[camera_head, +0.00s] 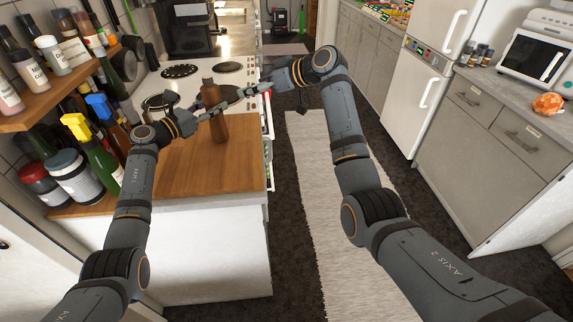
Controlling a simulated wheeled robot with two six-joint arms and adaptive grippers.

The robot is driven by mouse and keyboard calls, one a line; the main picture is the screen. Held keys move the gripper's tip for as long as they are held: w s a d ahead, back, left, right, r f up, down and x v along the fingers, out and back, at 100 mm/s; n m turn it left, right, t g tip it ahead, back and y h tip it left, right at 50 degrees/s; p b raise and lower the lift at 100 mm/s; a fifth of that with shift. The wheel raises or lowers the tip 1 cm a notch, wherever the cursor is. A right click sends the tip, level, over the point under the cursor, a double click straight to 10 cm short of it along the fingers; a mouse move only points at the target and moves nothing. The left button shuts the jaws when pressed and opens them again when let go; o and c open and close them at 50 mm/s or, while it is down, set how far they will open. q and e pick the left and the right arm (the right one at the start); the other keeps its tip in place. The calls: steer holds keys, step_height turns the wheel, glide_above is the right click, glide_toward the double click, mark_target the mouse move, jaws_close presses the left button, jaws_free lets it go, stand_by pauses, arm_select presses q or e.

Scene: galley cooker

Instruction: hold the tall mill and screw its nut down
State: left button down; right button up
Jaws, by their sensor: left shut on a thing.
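The tall mill (218,128) is a brown, bottle-shaped piece with a narrower rounded top. It stands upright on the wooden worktop, near the cooker's hobs. My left gripper (211,114) reaches in from the left and is shut on the mill at about mid-height. My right gripper (246,91) points in from the right, its tips to the right of the mill's upper part, with a gap between. Its fingers are too small to tell open from shut. I cannot make out the nut as a separate part.
The wooden worktop (200,178) is clear in front of the mill. Several bottles and jars, including a yellow-capped green bottle (100,160), crowd its left side. A spice shelf (60,85) hangs above them. The hob (229,67) lies behind. A pale runner (310,210) covers the aisle floor.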

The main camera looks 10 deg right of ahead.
arm_select(q)
steer(key=shift+r, duration=0.1)
arm_select(e)
steer(key=d+f+m+h, duration=0.2)
steer(key=d+f+m, duration=0.1)
steer(key=f, duration=1.1)
steer(key=s+d+f+m+h, duration=0.1)
steer(key=d+f, duration=0.4)
steer(key=f, duration=1)
steer(key=shift+d+m+h, duration=0.15)
steer(key=shift+m+h, duration=0.45)
steer(key=shift+m, duration=0.5)
arm_select(q)
steer(key=c, duration=0.6)
jaws_free()
arm_select(e)
steer(key=shift+r, duration=0.1)
arm_select(q)
steer(key=shift+s, duration=0.1)
